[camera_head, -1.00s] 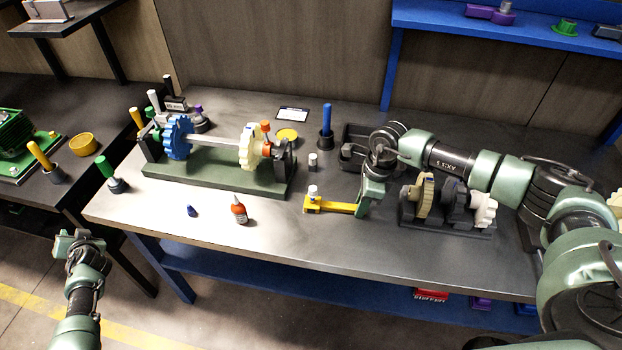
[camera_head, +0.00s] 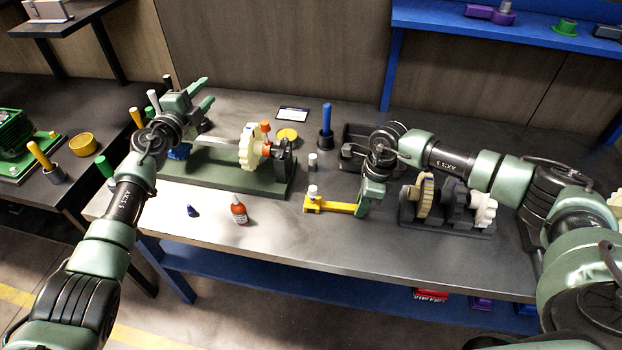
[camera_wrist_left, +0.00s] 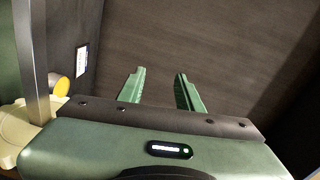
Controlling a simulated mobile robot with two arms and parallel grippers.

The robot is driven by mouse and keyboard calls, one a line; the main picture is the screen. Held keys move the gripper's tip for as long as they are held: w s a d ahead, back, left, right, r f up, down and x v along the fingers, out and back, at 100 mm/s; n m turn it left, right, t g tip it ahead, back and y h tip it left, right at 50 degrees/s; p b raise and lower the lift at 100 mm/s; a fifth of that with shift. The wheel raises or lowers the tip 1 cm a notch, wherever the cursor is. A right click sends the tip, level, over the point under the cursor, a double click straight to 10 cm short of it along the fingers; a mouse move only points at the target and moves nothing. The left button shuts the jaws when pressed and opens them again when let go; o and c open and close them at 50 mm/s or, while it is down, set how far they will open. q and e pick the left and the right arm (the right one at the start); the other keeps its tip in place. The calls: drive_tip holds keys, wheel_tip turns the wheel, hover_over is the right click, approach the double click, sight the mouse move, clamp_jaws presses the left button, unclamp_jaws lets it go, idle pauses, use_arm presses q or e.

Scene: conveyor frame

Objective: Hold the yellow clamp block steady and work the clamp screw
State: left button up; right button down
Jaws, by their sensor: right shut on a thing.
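The yellow clamp block (camera_head: 338,208) lies near the middle front of the bench in the head view. A small white-topped piece (camera_head: 313,190), seemingly the clamp screw, stands upright at its left end. My right gripper (camera_head: 362,208) is shut on the right end of the yellow clamp block. My left gripper (camera_head: 202,94) is raised above the left back of the bench, well away from the clamp block. Its fingers are apart and empty, which the left wrist view (camera_wrist_left: 158,88) also shows.
A green stand (camera_head: 222,174) with a cream gear (camera_head: 250,148) is left of the clamp block, partly behind my left arm. A gear unit (camera_head: 446,222) is at right.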

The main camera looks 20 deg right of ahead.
use_arm(q)
drive_tip(key=s+d+m+g+h, duration=0.2)
drive_tip(key=s+d+m+g, duration=0.5)
drive_tip(key=d, duration=0.7)
drive_tip(key=m+g+y, duration=0.4)
drive_tip(key=m+y, duration=0.6)
drive_tip(key=m, duration=0.2)
hover_over(312, 190)
drive_tip(key=s+a, duration=0.1)
drive_tip(key=s, duration=0.1)
wheel_tip(312, 190, down, 12)
drive_tip(key=f, duration=0.1)
drive_tip(key=x, duration=0.4)
drive_tip(key=shift+d+r, duration=0.1)
drive_tip(key=shift+w, duration=0.15)
drive_tip(key=shift+c, duration=1.4)
clamp_jaws()
drive_tip(key=shift+o, duration=1.1)
unclamp_jaws()
